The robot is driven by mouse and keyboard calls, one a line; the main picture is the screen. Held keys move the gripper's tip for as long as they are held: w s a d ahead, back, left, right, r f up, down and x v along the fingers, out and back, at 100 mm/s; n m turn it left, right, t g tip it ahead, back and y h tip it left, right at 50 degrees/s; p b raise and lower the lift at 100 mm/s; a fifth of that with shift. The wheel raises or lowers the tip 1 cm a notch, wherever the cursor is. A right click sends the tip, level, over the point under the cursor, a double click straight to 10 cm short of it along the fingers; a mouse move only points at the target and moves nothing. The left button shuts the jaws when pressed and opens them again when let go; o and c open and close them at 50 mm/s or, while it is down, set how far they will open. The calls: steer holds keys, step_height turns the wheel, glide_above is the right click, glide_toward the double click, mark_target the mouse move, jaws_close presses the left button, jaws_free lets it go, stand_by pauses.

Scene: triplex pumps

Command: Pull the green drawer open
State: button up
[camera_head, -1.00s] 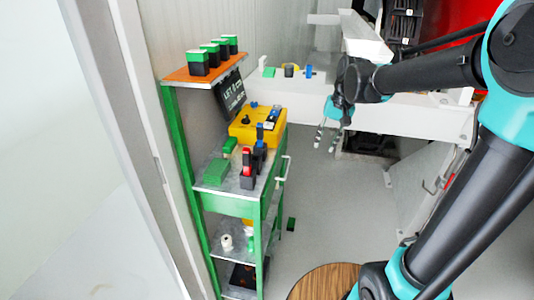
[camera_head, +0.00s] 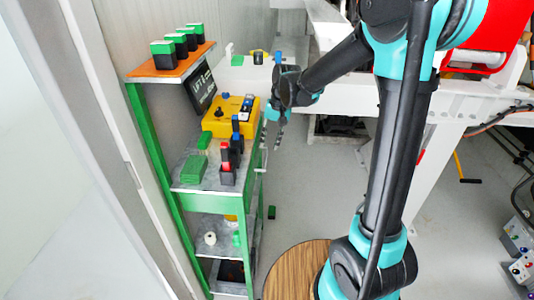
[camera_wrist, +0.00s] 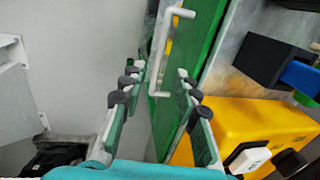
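The green drawer (camera_wrist: 190,55) shows its front in the wrist view, with a white bar handle (camera_wrist: 157,52) on it. In the head view the drawer is in the green shelf unit, its handle (camera_head: 260,170) on the right side. My gripper (camera_wrist: 158,75) is open and empty. Its two fingers point toward the drawer front, and the handle's near end appears between them; I cannot tell the depth gap. In the head view my gripper (camera_head: 278,138) hangs just right of the shelf unit, above and beyond the handle.
A yellow control box (camera_head: 228,118) and black holders with red and blue parts (camera_head: 228,165) stand on the unit's top. A higher orange shelf (camera_head: 165,72) carries several green-black blocks. A round wooden stool (camera_head: 285,275) stands in front. A white frame is behind the gripper.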

mark_target(266, 157)
steer(key=f, duration=0.2)
steer(key=a+f, duration=0.1)
steer(key=f, duration=0.2)
steer(key=shift+f, duration=0.3)
jaws_close()
